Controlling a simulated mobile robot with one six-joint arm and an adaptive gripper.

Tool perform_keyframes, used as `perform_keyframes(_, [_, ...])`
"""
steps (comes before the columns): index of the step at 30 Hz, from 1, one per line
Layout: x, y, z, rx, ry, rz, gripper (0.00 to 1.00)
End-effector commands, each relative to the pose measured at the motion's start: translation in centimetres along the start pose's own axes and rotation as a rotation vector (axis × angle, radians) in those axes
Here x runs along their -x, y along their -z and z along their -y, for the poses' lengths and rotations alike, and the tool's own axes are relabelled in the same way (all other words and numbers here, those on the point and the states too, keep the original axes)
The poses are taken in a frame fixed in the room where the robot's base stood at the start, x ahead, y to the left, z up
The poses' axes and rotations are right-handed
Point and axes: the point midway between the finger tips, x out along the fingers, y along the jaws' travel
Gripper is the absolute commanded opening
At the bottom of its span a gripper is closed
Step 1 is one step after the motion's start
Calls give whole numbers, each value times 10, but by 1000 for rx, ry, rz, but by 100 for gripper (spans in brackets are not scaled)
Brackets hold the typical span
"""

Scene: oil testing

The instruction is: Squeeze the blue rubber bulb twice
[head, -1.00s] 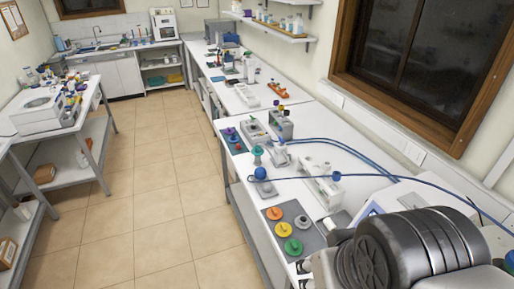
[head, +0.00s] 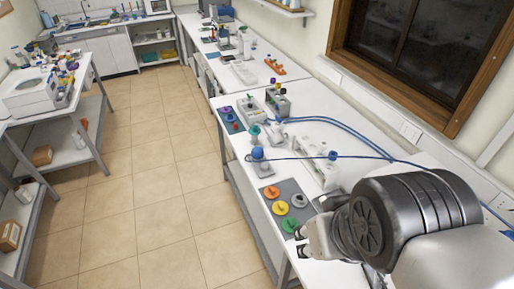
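The blue rubber bulb (head: 257,153) is a small round ball near the left edge of the white bench. It sits at the top of a pale fitting, and a blue tube (head: 292,157) passes beside it toward the right. My gripper (head: 300,241) is over the front edge of the bench, below and right of the bulb and well apart from it. Its two pale fingers with dark tips look spread apart, with nothing seen between them. My arm hides the bench's near right part.
A grey mat (head: 296,192) with orange, yellow, green and grey knobbed discs lies between the bulb and my gripper. A white device (head: 321,168) stands right of the bulb. A green-topped piece (head: 254,131) stands behind it. The floor aisle (head: 165,190) at left is clear.

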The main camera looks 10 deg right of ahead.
Motion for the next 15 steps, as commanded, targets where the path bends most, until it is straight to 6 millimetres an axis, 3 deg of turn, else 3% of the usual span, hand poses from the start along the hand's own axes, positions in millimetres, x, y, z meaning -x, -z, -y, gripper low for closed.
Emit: perform_keyframes(15, [0,0,0,0,0,0,0])
